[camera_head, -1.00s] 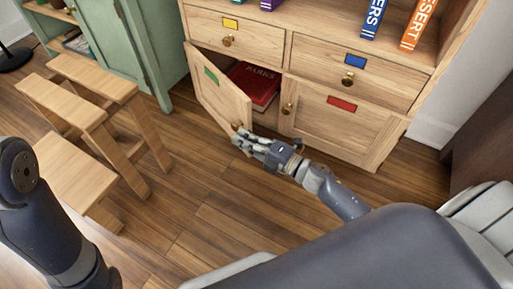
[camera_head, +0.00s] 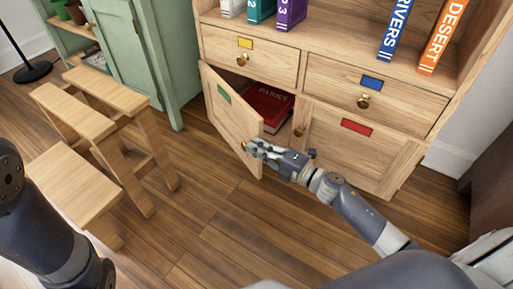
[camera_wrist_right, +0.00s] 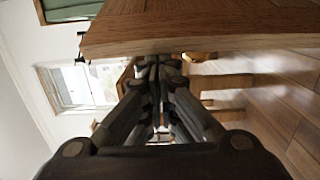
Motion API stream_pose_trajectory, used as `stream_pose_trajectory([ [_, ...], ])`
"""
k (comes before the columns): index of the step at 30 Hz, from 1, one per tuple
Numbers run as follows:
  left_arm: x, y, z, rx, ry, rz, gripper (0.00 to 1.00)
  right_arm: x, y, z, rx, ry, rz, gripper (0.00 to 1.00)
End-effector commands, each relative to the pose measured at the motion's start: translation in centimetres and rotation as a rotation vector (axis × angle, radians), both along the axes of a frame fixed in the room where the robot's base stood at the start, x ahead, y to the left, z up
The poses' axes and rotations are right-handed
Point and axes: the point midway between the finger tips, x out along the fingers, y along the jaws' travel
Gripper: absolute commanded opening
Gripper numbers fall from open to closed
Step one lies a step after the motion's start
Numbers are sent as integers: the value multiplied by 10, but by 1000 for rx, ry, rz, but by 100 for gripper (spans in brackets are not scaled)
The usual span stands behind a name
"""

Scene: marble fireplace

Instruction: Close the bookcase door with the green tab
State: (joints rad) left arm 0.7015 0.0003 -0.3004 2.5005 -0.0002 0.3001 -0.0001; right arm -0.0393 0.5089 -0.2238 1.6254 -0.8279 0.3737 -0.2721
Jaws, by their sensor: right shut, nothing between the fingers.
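The wooden bookcase door with the green tab (camera_head: 231,118) stands ajar at the lower left of the bookcase. Its hinge side is at the left and its free edge swings out toward me. A brass knob (camera_head: 245,146) sits near that free edge. My right gripper (camera_head: 252,147) is shut and empty, with its fingertips at the free edge close to the knob; I cannot tell whether they touch. In the right wrist view, the closed fingertips (camera_wrist_right: 159,62) are right by the door panel (camera_wrist_right: 200,32). My left arm shows at the lower left, but its gripper is out of view.
A red book (camera_head: 268,106) lies inside the open compartment. The door with the red tab (camera_head: 356,127) is shut beside it, below shut drawers. A stepped wooden stool (camera_head: 78,190) stands left, near a green cabinet (camera_head: 135,55). Floor in front is clear.

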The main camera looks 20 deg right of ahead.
Motion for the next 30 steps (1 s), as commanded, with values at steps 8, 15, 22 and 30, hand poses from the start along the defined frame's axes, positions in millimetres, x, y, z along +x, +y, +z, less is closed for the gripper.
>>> stream_pose_trajectory([
  [8,0,0,-9,0,-1,0,40,19,-62,-2,-6,-2,-3,0],
  [15,0,0,-11,0,0,-1,40,28,-86,0,-2,-1,-1,0],
  [22,0,0,-11,0,0,0,40,27,-86,0,-1,-1,-1,0],
  [30,1,0,-7,1,3,1,40,28,-82,1,1,-1,-1,0],
])
